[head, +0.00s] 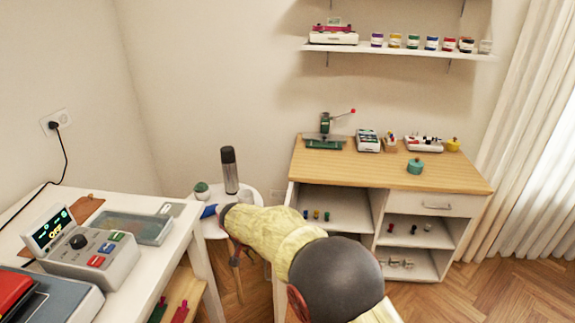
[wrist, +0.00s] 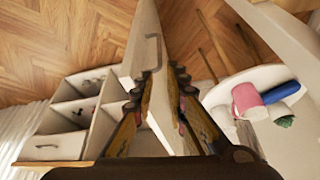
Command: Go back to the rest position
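My gripper (wrist: 164,74) shows in the wrist view, its two dark-tipped, yellowish fingers apart with a narrow gap between them. A white panel with a handle (wrist: 151,48), which looks like the cabinet's swung-out door, lies in line with that gap. I see no clear grip on it, and the depth between them is hard to judge. In the head view my arm covers the gripper, to the left of the wooden-topped cabinet (head: 455,177). The cabinet's left compartment is open, with several small coloured items (head: 316,215) inside.
A round white stand (head: 250,194) beside the cabinet holds a dark flask (head: 229,170) and a small cactus (head: 201,191); a pink mug (wrist: 247,100) shows there in the wrist view. A white table (head: 178,239) with a control device (head: 85,254) is at the left.

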